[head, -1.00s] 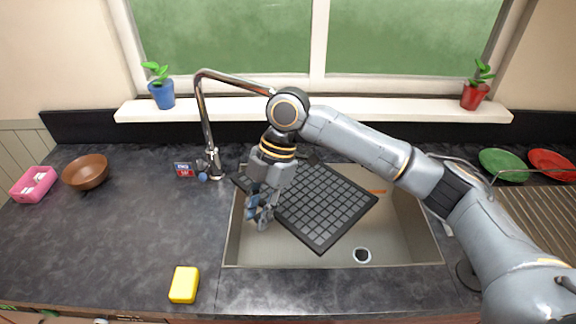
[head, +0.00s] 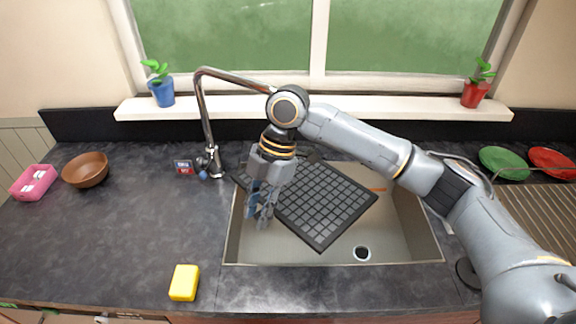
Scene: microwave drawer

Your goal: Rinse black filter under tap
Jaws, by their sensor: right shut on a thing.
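The black filter (head: 322,203), a flat dark grid panel, is held tilted over the sink (head: 290,252). My right gripper (head: 262,212) is at the filter's left edge and is shut on it; the exact contact is hard to make out. The silver tap (head: 203,115) rises behind the sink's left side. Its spout reaches right and its end is hidden behind my right arm, so I cannot tell whether water runs. The tap's base has a small red and blue label (head: 184,167) beside it. My left gripper is not in view.
A yellow sponge (head: 184,282) lies on the counter at front left. A brown bowl (head: 86,170) and a pink box (head: 33,182) stand at far left. Green (head: 503,163) and red (head: 552,162) dishes are at right. The left counter is mostly clear.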

